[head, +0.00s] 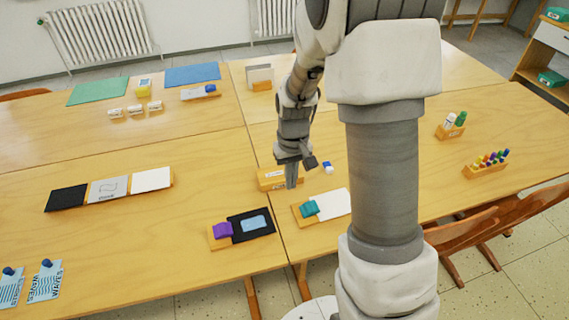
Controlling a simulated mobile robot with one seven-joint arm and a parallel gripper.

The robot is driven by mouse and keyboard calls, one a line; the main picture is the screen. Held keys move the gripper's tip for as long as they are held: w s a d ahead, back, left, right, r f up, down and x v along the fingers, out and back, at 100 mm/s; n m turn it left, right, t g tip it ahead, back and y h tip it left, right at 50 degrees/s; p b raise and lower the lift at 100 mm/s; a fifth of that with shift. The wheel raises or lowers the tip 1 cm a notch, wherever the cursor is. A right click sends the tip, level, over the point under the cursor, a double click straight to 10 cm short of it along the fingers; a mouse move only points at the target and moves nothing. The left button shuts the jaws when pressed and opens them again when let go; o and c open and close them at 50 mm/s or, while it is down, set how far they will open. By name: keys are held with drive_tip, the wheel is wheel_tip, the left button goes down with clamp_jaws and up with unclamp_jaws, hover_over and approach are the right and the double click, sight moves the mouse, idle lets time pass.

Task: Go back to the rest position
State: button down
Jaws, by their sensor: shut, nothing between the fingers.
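My gripper (291,181) points down over the middle of the table group, in front of a small wooden box (268,180). Its fingers look closed together, with nothing between them. I cannot tell if the fingertips touch the box or hang apart from it. My arm reaches up and over from the right and hides part of the table behind it.
Near the gripper are a small blue-and-white item (327,167), a teal block (310,208) by a white card (335,203), and a purple block (222,230) beside a black card (263,231). Marker holders (485,168) stand right. Chairs (510,220) line the right edge. The left table (120,235) has clear room.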

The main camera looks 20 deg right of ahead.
drive_tip(key=s+a+r+t, duration=0.1)
drive_tip(key=s+r, duration=0.2)
drive_tip(key=r, duration=0.5)
drive_tip(key=s+a+r+t, duration=0.1)
drive_tip(key=s+r+t, duration=0.1)
drive_tip(key=s+r, duration=0.35)
drive_tip(key=s+r+t, duration=0.2)
drive_tip(key=s+r, duration=0.7)
drive_tip(key=shift+s+a+t, duration=0.3)
